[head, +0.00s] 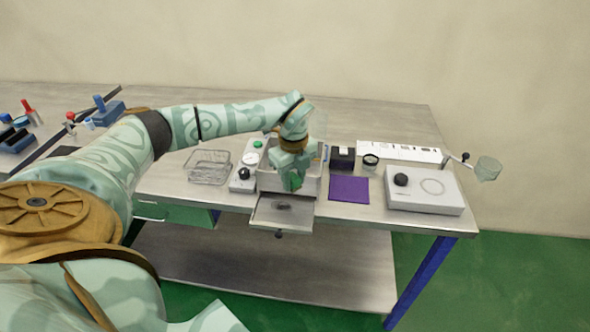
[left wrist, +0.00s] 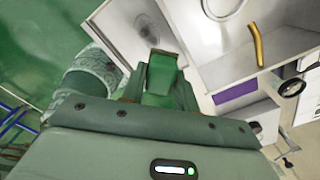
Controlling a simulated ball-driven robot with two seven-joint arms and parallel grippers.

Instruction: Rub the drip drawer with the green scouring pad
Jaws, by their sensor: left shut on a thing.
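The drip drawer (head: 265,214) is pulled out at the table's front edge, with a dark smudge on its floor and a small dark knob in front. It also shows in the left wrist view (left wrist: 118,22). My left gripper (head: 294,176) points down over the back of the drawer. It is shut on the green scouring pad (head: 295,183), whose green also shows between the fingers in the left wrist view (left wrist: 163,70). I cannot tell whether the pad touches the drawer. My right gripper is in neither view.
A wire basket (head: 208,168) and a control box with a black knob (head: 240,183) stand left of the drawer. A purple cloth (head: 349,189), a black box (head: 342,157) and a white scale-like device (head: 425,192) stand to the right.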

